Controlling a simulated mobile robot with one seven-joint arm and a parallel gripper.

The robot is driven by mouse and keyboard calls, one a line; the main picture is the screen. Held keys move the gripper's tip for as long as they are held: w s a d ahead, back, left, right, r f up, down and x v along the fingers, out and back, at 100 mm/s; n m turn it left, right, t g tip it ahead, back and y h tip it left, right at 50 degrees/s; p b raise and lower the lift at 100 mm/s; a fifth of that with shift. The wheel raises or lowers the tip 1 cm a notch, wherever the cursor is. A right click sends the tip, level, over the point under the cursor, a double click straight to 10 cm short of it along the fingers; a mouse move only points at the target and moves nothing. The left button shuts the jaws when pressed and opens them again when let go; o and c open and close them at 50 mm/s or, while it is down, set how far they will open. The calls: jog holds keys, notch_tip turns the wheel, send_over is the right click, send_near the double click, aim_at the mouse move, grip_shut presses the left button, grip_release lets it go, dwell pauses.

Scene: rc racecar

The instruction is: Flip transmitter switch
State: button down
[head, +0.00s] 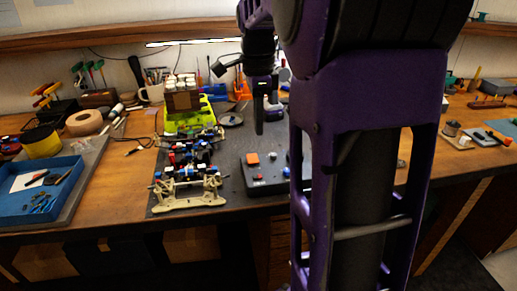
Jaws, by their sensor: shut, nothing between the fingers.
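The transmitter (263,182) looks like a dark box near the front edge of the bench, right of the car chassis. It has an orange-red square button (252,159), a smaller light knob or switch (273,155) and another light part near its right side. My purple arm covers its right part. My gripper (259,130) points down above and behind the box, shut and empty. It appears apart from the box, but the height gap is hard to judge. Which small part is the switch cannot be told for certain.
The racecar chassis (188,170) lies left of the transmitter. A green stand with bottles (184,95) is behind it. A blue tray (40,190), tape rolls (84,122) and tools are at left. Several small items lie at right. Bare wood (125,165) shows left of the chassis.

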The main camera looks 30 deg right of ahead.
aim_at(259, 176)
notch_tip(259, 176, down, 13)
jog(key=shift+f+b, duration=0.2)
jog(key=shift+b, duration=1)
jog(key=shift+d, duration=0.1)
